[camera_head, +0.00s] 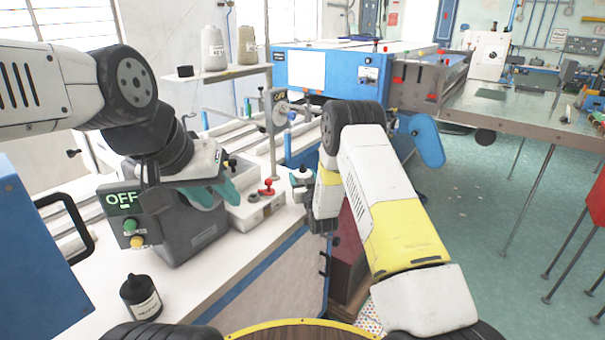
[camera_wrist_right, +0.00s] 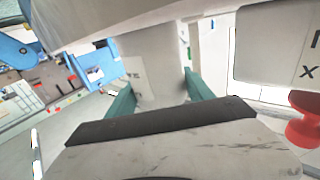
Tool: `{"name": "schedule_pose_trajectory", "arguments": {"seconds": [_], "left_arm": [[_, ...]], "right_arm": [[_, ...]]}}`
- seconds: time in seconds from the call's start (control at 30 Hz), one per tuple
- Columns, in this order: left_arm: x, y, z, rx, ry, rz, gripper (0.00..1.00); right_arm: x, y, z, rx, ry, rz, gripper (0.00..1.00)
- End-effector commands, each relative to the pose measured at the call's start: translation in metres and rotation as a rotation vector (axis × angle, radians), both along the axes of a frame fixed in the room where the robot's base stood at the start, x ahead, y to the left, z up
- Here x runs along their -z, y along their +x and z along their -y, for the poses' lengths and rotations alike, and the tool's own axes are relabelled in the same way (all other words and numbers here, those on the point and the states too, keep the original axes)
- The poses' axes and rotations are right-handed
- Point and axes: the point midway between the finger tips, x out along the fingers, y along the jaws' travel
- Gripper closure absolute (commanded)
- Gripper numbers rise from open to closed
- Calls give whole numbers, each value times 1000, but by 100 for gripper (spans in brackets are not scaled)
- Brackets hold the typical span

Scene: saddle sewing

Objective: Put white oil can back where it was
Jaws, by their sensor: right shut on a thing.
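My right gripper (camera_head: 308,186) is shut on a white thing, which I take to be the white oil can (camera_head: 301,179), beside the right edge of the white bench. In the right wrist view, the can (camera_wrist_right: 155,75) shows as a pale body with a small label between the two teal fingers of the right gripper (camera_wrist_right: 160,94). Its base and whether it touches the bench are hidden. My left gripper (camera_head: 214,186) is over the grey machine with the OFF display, its teal fingers apart and nothing visible between them.
The grey control box (camera_head: 185,225) stands on the white bench (camera_head: 205,290). A white unit with a red knob (camera_head: 266,187) lies between the grippers. A black bottle (camera_head: 140,298) stands at the front left. A shelf (camera_head: 215,73) holds two thread cones.

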Motion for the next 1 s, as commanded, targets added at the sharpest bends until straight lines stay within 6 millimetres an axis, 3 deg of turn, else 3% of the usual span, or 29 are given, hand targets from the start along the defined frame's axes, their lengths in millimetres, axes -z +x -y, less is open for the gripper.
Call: {"name": "schedule_pose_trajectory", "arguments": {"seconds": [0.03, 0.13, 0.53, 0.67, 1.0], "left_arm": [[0, 0, 0, 0, 0, 0, 64], [0, 0, 0, 0, 0, 0, 64], [0, 0, 0, 0, 0, 0, 64], [0, 0, 0, 0, 0, 0, 64], [0, 0, 0, 0, 0, 0, 64]], "right_arm": [[1, 0, 0, 0, 0, 0, 36], [1, 0, 0, 0, 0, 0, 18], [-2, -3, 1, 0, 0, -1, 18], [-1, -22, 6, 1, 1, -2, 18], [1, -91, 22, 1, 0, -3, 18]]}}
